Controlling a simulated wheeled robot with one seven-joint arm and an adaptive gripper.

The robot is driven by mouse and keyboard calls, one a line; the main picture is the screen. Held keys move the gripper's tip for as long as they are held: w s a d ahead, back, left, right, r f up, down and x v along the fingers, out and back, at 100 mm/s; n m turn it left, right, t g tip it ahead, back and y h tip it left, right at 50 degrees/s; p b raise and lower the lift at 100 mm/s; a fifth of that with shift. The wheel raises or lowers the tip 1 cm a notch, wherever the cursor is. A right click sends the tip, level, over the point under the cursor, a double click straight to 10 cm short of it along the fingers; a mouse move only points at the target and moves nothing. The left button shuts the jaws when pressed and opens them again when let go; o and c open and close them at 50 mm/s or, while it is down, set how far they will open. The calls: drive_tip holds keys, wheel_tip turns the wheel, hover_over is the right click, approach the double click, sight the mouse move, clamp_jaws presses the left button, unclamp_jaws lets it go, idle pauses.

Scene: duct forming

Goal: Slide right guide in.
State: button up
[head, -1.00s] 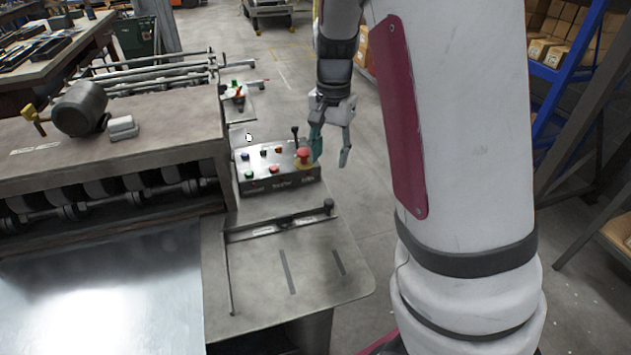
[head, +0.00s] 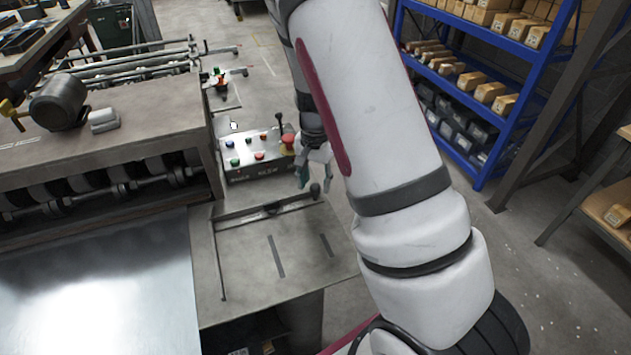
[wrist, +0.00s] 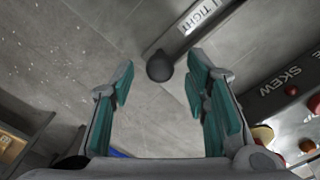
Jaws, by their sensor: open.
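The right guide (head: 262,211) is a dark metal bar lying across the machine's side table (head: 240,262). A dark round knob (head: 315,189) stands at its right end. In the wrist view, the knob (wrist: 160,67) sits just beyond and between the fingertips, and the guide bar (wrist: 212,22) runs to the upper right with a white label. My gripper (head: 315,179) is open and empty, pointing down beside the knob. Its teal-padded fingers (wrist: 160,88) flank the knob's position. Whether either finger touches it cannot be told.
The control box (head: 256,156), with coloured buttons, a lever and a red emergency stop (head: 288,143), stands just left of my gripper. A shiny metal sheet (head: 110,285) lies at the left. Blue shelving (head: 535,70) stands at the back right, with open floor before it.

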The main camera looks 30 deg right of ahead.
sight(295, 205)
drive_tip(key=shift+f, duration=0.35)
clamp_jaws()
drive_tip(key=shift+w+a, duration=0.2)
drive_tip(key=shift+a, duration=0.75)
drive_tip(key=shift+w+a, duration=0.2)
drive_tip(key=shift+a, duration=0.7)
drive_tip(key=shift+w+a, duration=0.2)
drive_tip(key=shift+a, duration=0.75)
unclamp_jaws()
drive_tip(key=shift+a, duration=0.1)
drive_tip(key=shift+r, duration=0.1)
